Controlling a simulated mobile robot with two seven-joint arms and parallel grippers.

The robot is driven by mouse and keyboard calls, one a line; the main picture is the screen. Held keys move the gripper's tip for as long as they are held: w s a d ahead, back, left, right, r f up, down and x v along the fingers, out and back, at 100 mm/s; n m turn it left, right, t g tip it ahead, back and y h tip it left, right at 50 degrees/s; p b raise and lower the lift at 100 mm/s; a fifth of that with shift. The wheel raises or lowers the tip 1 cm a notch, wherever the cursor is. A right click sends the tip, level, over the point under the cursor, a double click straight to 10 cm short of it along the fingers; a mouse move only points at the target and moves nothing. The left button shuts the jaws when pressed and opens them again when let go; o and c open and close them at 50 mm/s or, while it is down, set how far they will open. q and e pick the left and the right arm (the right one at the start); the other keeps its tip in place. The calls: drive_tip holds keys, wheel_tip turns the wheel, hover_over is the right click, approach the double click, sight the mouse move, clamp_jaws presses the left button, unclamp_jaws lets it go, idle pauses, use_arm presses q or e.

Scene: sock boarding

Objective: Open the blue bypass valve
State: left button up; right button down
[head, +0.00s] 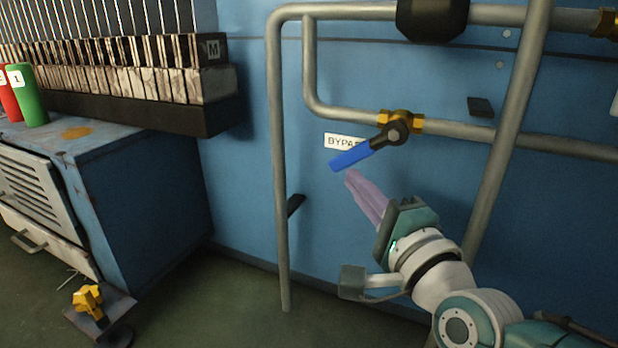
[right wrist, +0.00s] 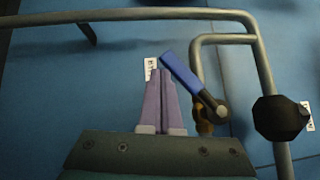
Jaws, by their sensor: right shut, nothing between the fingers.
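The bypass valve is a brass body (head: 401,122) on a grey pipe, with a blue-gripped lever handle (head: 351,159) on a dark hub. The handle slants down to the left, at an angle to the pipe, partly over a white label (head: 344,141) reading "BYPA…". My right gripper (head: 350,176) is shut and empty, its purple fingers just below the handle's tip. In the right wrist view the blue handle (right wrist: 180,76) lies just right of the fingertips (right wrist: 159,74); I cannot tell whether they touch. My left gripper is not in view.
Grey pipes (head: 276,150) run along the blue wall, one slanting pipe (head: 511,125) standing right of the valve. A black fitting (head: 432,18) sits on the upper pipe. At left are a blue cabinet (head: 150,215), a green cylinder (head: 28,97) and a red cylinder (head: 10,98).

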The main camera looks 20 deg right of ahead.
sight(336, 165)
drive_tip(key=shift+w+a+r, duration=0.55)
drive_tip(key=shift+w+r, duration=0.05)
drive_tip(key=shift+w, duration=0.05)
drive_tip(key=shift+w+a+r+b, duration=0.25)
drive_tip(key=shift+w+a+b, duration=0.05)
drive_tip(key=shift+w+a+r+m+t+h+b, duration=0.3)
drive_tip(key=shift+w+r+m+t+b, duration=0.15)
drive_tip(key=shift+m+b, duration=0.4)
drive_tip(key=shift+a+r+m+t+b, duration=0.1)
drive_tip(key=shift+r+m+t+b, duration=0.35)
drive_tip(key=shift+r+m+b, duration=0.15)
